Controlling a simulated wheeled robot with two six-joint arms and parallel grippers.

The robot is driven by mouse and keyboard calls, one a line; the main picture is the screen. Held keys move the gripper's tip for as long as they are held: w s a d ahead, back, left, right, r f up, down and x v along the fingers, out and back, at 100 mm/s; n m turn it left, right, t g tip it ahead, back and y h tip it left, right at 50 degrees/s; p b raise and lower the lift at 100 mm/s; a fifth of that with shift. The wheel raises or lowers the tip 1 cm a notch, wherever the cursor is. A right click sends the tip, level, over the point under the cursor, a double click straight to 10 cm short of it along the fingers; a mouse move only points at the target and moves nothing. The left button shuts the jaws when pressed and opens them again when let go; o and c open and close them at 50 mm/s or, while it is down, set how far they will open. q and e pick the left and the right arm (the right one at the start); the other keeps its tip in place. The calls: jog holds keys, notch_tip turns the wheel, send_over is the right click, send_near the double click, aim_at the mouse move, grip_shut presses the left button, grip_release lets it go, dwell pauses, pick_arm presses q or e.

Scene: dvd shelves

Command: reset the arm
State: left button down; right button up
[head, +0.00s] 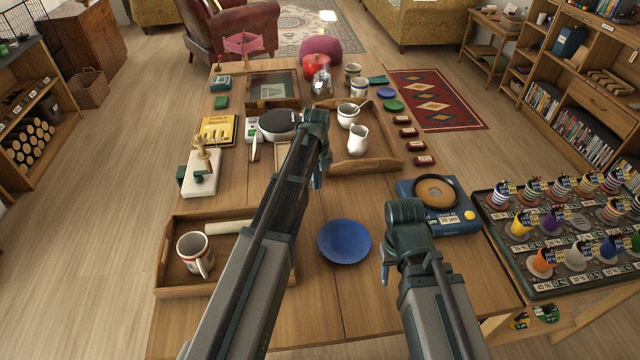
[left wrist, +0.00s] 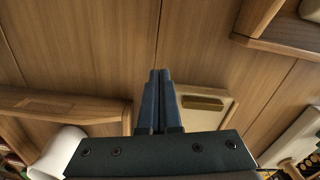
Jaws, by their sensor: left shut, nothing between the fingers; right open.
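My left arm reaches from the bottom of the head view over the middle of the table. Its gripper (head: 318,183) hangs below the wrist, pointing down, left of the white pitcher (head: 358,140). In the left wrist view the two fingers (left wrist: 158,74) lie together, shut with nothing between them, above bare wood. My right arm is lower right, its gripper (head: 385,278) open and partly hidden by its own wrist, right of the blue plate (head: 344,242).
A wooden tray (head: 172,291) with a striped mug (head: 194,256) is at front left. Another tray (head: 385,163) holds cups and the pitcher. Bare wood (head: 320,205) surrounds the plate.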

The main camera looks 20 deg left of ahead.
pick_arm(q)
jog(key=s+d+r+m+p, duration=0.1)
jog(key=s+d, duration=0.1)
jog(key=s, duration=0.1)
jog(key=s+d+r+m+p, duration=0.1)
jog(key=s+d+m, duration=0.1)
jog(key=s+d, duration=0.1)
jog(key=s+d+r+m+p, duration=0.1)
jog(key=s+d+r+p, duration=0.1)
jog(key=s, duration=0.3)
jog(key=shift+s+d+y, duration=0.2)
jog(key=shift+d+y, duration=0.1)
jog(key=shift+d, duration=0.4)
jog(key=s+d+r+m+p, duration=0.1)
jog(key=s+d+r+m, duration=0.1)
jog(key=s, duration=0.5)
jog(key=s+d+r+m+p, duration=0.1)
jog(key=s+d+m+p, duration=0.1)
jog(key=s+d+m, duration=0.2)
jog(key=s+m, duration=0.1)
jog(key=s, duration=0.2)
jog(key=shift+s+r+y+p, duration=0.25)
jog(key=shift+r+y+p, duration=0.05)
jog(key=shift+r, duration=0.1)
pick_arm(e)
notch_tip(320, 180, up, 8)
jog(key=shift+f, duration=0.2)
pick_arm(q)
jog(key=shift+d, duration=0.1)
